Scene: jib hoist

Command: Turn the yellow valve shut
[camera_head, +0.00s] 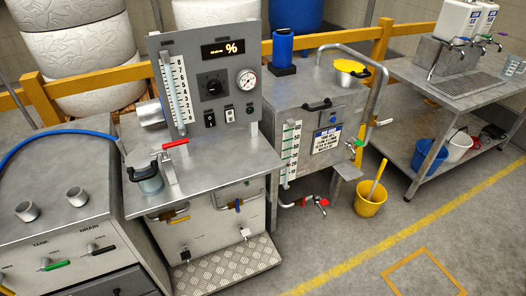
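Another yellow part (180,220) is at the left, under the worktop edge. I cannot tell which one is the task's valve, or how far either is turned. My gripper is not in view.
A gauge panel (215,62) stands on the worktop, with a red-handled clamp (176,143) and a jar (146,178). A tank (318,105) with red-handled tap (321,203) stands right. A yellow bucket (370,199) is on the floor. A checker-plate step (226,268) lies below the cabinet.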

